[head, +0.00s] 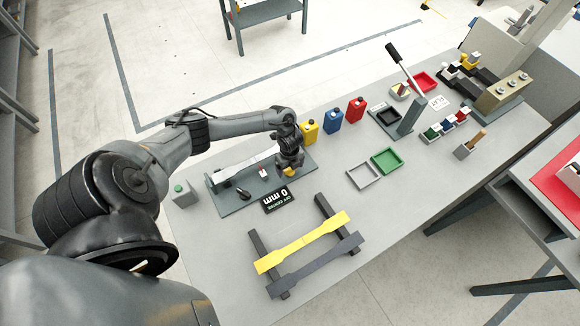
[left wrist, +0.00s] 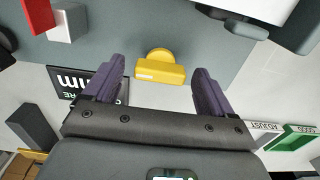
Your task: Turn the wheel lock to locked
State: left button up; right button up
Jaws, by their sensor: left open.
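A small yellow knob (left wrist: 160,68), which looks like the wheel lock, has a round part and a flat bar with faint, unreadable lettering. In the left wrist view it lies just beyond and between the fingertips of my left gripper (left wrist: 154,82), which is open with a gap on each side. In the head view my left gripper (head: 290,163) points down over the right end of the grey fixture plate (head: 236,205), and a bit of yellow (head: 289,172) shows at its tip. The gripper hides most of the knob there. My right gripper is not in view.
A yellow specimen (head: 303,243) lies across dark bars in front. Grey and green trays (head: 387,160) are to the right.

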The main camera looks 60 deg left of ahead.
pick_arm(q)
jog(key=c, duration=1.1)
jog(key=shift+o, duration=0.2)
jog(key=shift+r+p, duration=0.15)
jog(key=shift+p, duration=0.15)
jog(key=shift+n, duration=0.3)
jog(key=o, duration=1.1)
jog(key=shift+c, duration=0.2)
